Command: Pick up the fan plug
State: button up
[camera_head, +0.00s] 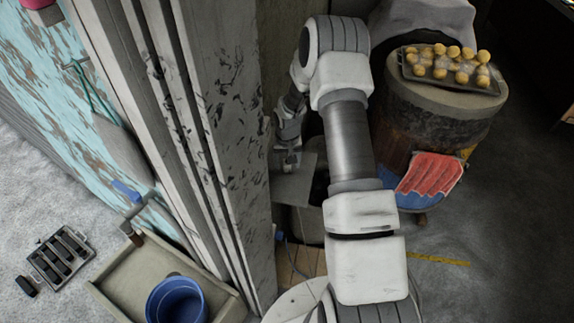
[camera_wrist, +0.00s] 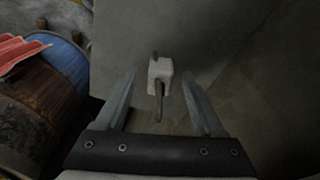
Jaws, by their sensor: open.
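The fan plug (camera_wrist: 160,76) looks like a small off-white block with a thin dark piece at its top and a grey strip running down from it. In the wrist view it shows between the two fingers of my gripper (camera_wrist: 159,84), near the middle of the picture. The fingers are open with a gap on each side of the plug, and nothing is held. How far the plug is from the fingertips in depth I cannot tell. In the head view my gripper (camera_head: 287,160) is partly hidden near the pillar, and I cannot make out the plug there.
A tall weathered pillar (camera_head: 205,120) stands close left of my arm. At the right, a barrel (camera_head: 400,125) bears a tray (camera_head: 455,84) of round yellow items. A blue bucket (camera_head: 177,303) stands at the lower left.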

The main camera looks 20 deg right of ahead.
grip_shut()
dwell(0.3)
dwell(1.1)
